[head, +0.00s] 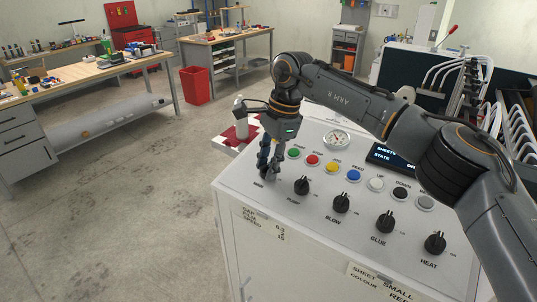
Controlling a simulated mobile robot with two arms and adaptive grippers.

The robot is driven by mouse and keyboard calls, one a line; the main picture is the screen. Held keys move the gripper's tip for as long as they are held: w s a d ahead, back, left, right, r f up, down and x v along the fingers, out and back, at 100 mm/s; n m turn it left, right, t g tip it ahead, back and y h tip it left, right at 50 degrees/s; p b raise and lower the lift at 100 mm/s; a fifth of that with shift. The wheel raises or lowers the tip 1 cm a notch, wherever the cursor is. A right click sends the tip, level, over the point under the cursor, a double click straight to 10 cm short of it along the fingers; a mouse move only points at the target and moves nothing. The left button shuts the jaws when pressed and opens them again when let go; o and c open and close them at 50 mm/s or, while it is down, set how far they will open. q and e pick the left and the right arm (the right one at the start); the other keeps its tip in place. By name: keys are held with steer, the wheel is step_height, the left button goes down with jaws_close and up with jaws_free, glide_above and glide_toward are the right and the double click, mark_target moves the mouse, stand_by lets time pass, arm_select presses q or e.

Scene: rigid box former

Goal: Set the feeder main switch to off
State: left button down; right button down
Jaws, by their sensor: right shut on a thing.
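The white machine's control panel (310,215) carries a row of black rotary knobs. My right gripper (268,168) points down at the left end of this row. It is shut on the leftmost switch, taken to be the feeder main switch, which the fingers almost wholly hide. Its setting cannot be seen. A small label, too blurred to read surely, lies just in front of the fingers. My left gripper is not in view.
Beside the fingers are the pump knob (302,186), blow knob (341,203), glue knob (385,222) and heat knob (435,243). Coloured buttons, such as a green one (294,154), run behind. A display (390,159) is partly covered by my arm. Floor at left is clear.

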steer(key=n+g+p, duration=0.1)
steer(key=n+p, duration=0.1)
steer(key=n, duration=0.1)
steer(key=shift+a+r+h, duration=0.1)
steer(key=shift+a+h, duration=0.05)
steer(key=shift+h, duration=0.25)
steer(key=shift+w+n+h+p, duration=0.1)
steer(key=shift+n+h+p, duration=0.2)
steer(key=shift+n+p, duration=0.55)
steer(key=shift+n, duration=0.25)
steer(key=c, duration=1)
jaws_free()
steer(key=shift+r, duration=0.1)
steer(key=shift+w+d+r, duration=0.1)
steer(key=shift+w+r, duration=0.1)
steer(key=shift+r, duration=0.95)
steer(key=shift+w+d+r, duration=0.15)
steer(key=shift+r, duration=1)
steer(key=shift+w+d+r, duration=0.1)
steer(key=shift+w+r, duration=0.1)
steer(key=shift+r, duration=0.95)
